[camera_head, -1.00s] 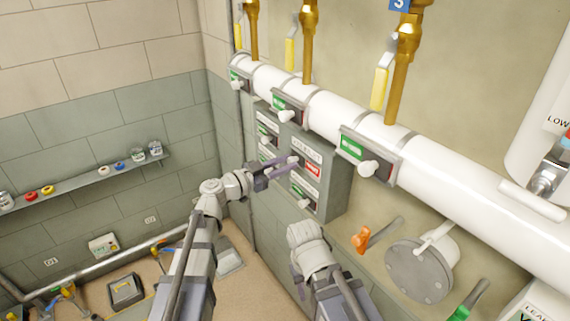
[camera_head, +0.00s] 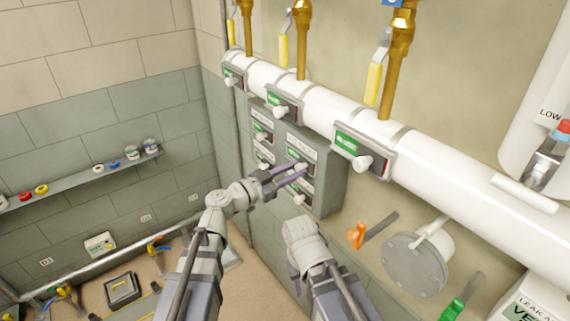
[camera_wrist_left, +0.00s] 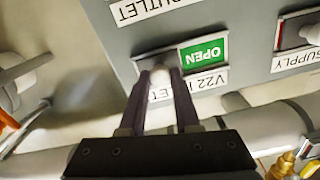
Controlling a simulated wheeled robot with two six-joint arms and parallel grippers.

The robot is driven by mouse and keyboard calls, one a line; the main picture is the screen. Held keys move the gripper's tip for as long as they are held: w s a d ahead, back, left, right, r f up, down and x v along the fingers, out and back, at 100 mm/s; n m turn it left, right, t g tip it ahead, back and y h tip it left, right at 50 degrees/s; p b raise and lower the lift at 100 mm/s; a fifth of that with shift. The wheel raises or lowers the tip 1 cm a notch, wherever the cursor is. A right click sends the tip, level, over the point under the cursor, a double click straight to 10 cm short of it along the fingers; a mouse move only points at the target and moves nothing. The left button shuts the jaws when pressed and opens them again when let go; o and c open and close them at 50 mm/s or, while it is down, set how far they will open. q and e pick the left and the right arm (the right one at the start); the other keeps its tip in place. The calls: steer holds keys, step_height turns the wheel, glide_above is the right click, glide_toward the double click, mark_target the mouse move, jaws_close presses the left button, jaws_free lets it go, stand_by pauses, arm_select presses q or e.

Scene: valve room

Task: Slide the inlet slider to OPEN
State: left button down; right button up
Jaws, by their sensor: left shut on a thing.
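My left gripper (camera_head: 298,173) is shut on the pale knob of the inlet slider on the grey valve box (camera_head: 331,187). In the left wrist view, the inlet slider knob (camera_wrist_left: 164,62) sits between the two dark fingertips (camera_wrist_left: 163,74). A green OPEN field (camera_wrist_left: 203,54) shows beside the knob, upside down in that view. A V22 label lies next to it, partly hidden by the fingers. No red shows at this slider.
A white pipe (camera_head: 320,111) with similar sliders runs above the box. Other sliders sit close by on the box, including one by the SUPPLY label (camera_wrist_left: 298,62). An orange-handled lever (camera_head: 357,236) and a round grey flange (camera_head: 414,264) stand to the right.

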arm_select(q)
steer(key=shift+s, duration=0.15)
steer(key=c, duration=0.6)
jaws_free()
steer(key=shift+d, duration=0.1)
steer(key=v, duration=0.8)
steer(key=shift+d+f, duration=0.1)
